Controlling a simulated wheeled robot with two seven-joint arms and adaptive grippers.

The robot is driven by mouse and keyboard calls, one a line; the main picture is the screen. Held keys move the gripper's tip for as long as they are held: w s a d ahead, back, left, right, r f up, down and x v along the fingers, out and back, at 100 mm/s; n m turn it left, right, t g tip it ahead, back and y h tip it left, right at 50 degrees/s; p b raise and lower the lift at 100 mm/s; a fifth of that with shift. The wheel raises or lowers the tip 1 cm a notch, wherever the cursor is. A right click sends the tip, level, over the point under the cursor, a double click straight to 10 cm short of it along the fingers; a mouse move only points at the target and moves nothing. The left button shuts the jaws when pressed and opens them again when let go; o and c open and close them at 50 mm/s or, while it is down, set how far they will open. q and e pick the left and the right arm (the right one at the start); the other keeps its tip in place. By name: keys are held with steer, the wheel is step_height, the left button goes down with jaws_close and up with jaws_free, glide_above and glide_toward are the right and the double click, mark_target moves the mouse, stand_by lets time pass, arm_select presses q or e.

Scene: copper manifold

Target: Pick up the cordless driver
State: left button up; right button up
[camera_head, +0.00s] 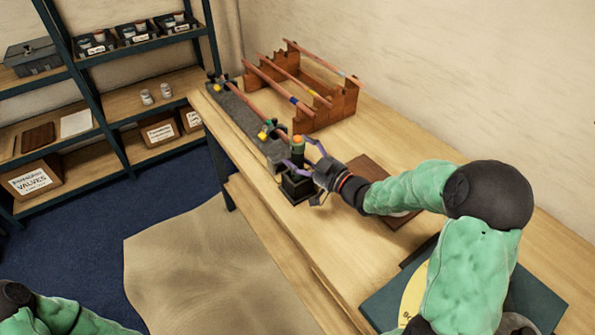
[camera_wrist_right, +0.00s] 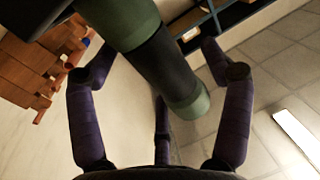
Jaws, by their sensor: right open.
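The cordless driver (camera_head: 297,146) stands upright in a black base (camera_head: 297,188) on the wooden bench, with a dark body and a green and orange top. In the right wrist view, the driver (camera_wrist_right: 160,62) is a thick green and black cylinder reaching between my fingers. My right gripper (camera_head: 303,168) is open beside the driver, its purple fingers spread on both sides of it. In the right wrist view, the gripper (camera_wrist_right: 152,66) shows gaps between its side fingers and the driver; contact deeper in the grip is unclear. My left gripper is out of view.
A grey block (camera_head: 247,118) carrying a copper pipe lies behind the driver. A reddish-brown wooden rack (camera_head: 335,106) with several copper pipes stands further back. A brown board (camera_head: 367,170) lies right of the driver. Shelves (camera_head: 105,130) stand at left. The bench's front edge is close.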

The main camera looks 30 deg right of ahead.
mark_target(300, 136)
steer(key=shift+w+a, duration=0.1)
steer(key=shift+w, duration=0.25)
steer(key=shift+c, duration=0.3)
steer(key=shift+r, duration=0.15)
steer(key=c, duration=1.4)
step_height(300, 136, up, 10)
steer(key=p, duration=0.4)
steer(key=shift+c, duration=0.2)
step_height(300, 136, up, 9)
steer(key=p, duration=0.7)
steer(key=shift+w, duration=0.1)
